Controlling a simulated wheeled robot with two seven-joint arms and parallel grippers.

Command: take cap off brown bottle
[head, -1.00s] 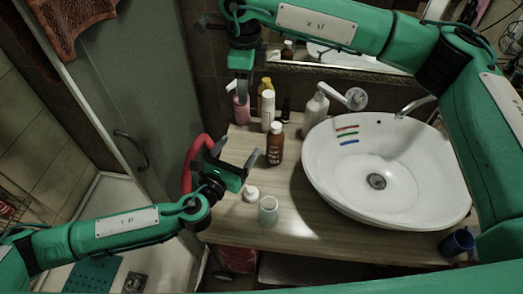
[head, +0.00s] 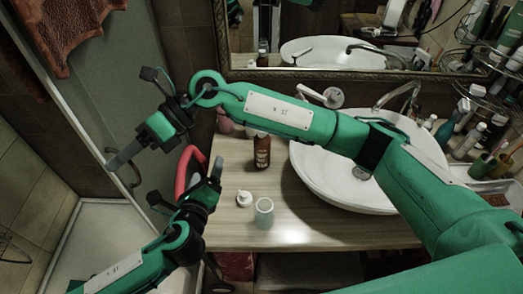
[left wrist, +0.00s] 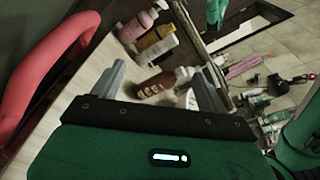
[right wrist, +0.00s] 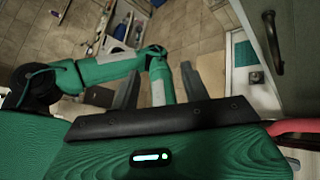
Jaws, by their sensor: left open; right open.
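The brown bottle (head: 261,154) stands upright on the wooden counter (head: 290,235), left of the basin. My right arm passes in front of its top, so its cap is not clearly seen. It also shows in the left wrist view (left wrist: 156,84), beyond the fingers; I cannot tell whether a white shape past its top belongs to it. My left gripper (head: 187,182) is open and empty at the counter's left edge, left of the bottle and apart from it; its fingers show in its wrist view (left wrist: 161,88). My right gripper (head: 134,118) is open and empty, up and left, away from the bottle.
The white basin (head: 325,185) stands right of the bottle. A small white item (head: 243,199) and a pale cup (head: 264,212) stand in front of it. A red curved bar (head: 184,172) is beside my left gripper. Pink and yellow bottles (left wrist: 150,45) stand behind.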

